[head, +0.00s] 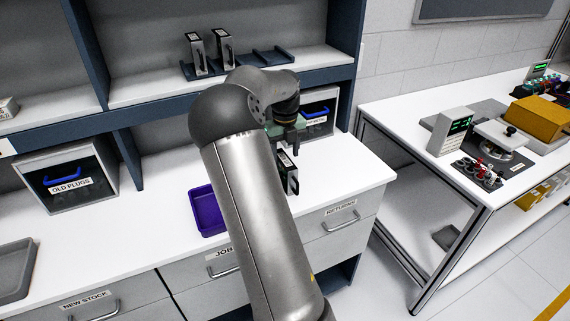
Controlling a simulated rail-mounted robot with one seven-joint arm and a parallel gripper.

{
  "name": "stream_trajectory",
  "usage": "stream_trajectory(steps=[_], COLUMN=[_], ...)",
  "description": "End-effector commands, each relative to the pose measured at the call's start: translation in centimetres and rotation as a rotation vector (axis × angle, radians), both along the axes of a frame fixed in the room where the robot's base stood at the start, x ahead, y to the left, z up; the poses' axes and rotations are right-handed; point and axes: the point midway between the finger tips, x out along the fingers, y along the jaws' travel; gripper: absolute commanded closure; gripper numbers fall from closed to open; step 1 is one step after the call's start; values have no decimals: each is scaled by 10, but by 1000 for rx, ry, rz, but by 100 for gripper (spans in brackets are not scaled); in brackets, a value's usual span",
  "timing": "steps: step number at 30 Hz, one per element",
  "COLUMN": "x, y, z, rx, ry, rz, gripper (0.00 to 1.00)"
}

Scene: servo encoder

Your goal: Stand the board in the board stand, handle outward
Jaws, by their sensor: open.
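The dark board stand (273,55) is on the upper shelf. Two upright boards with handles on their front faces, one on the left (197,53) and one to its right (225,48), stand in its left part. Its right part looks empty. Another black board (288,174) with a pale edge and a handle is on the white bench below my gripper. My gripper (287,142) is open and points down just above this board. My arm hides the board's left side, so I cannot tell whether the fingers are around it.
A purple tray (205,213) is on the bench left of my arm. An OLD PLUGS bin (68,180) and another blue-handled bin (318,105) sit under the shelf. A grey tray (14,270) is at far left. The bench's right end is clear.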

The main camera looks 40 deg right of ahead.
Motion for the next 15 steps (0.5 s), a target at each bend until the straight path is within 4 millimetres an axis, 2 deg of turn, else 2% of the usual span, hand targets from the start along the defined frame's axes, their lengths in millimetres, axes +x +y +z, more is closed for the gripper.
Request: stream_trajectory(steps=[1, 6, 10, 15], x=[1, 0, 0, 0], y=[0, 0, 0, 0], z=[11, 44, 58, 66], rx=[-3, -2, -1, 0], ry=[-3, -1, 0, 1], rz=[2, 1, 1, 0], gripper=[47, 47, 47, 47])
